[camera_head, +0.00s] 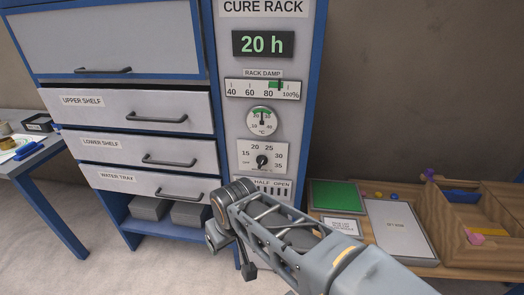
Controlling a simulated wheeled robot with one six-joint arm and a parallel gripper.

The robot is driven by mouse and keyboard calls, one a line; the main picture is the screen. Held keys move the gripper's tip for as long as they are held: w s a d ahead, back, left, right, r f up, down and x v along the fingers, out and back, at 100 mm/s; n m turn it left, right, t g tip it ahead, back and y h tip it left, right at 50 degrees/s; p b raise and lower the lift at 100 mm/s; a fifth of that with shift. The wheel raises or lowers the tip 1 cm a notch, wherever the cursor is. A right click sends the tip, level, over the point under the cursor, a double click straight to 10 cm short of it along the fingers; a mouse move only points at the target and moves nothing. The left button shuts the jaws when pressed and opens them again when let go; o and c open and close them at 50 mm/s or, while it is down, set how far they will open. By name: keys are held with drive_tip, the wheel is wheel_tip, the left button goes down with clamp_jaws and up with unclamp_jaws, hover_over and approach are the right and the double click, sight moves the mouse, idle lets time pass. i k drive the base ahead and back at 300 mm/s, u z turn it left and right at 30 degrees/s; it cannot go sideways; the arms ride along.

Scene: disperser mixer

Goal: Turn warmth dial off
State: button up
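The warmth dial (262,161) is a small black round knob on a white square plate on the rack's control column. Numbers from 15 to 35 run around it, with a small mark at its lower left too small to read. I cannot tell exactly where its pointer stands. My arm reaches in from the lower right, and its end lies below the dial, apart from it. My gripper (248,271) seems to be the dark part hanging under the arm's front joint. It is partly hidden by the arm, and its fingers cannot be made out.
Above the dial are a round °C gauge (263,122), a rack damp scale (262,90) and a "20 h" display (263,43). A half/open slider panel (270,187) sits just below, partly behind my arm. Drawers (138,110) are left; a wooden bench (440,268) is right.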

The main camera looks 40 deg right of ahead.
sight(261, 159)
drive_tip(key=u, duration=0.05)
drive_tip(key=k, duration=0.5)
drive_tip(key=u, duration=1.65)
drive_tip(key=i, duration=1)
drive_tip(key=z, duration=1.8)
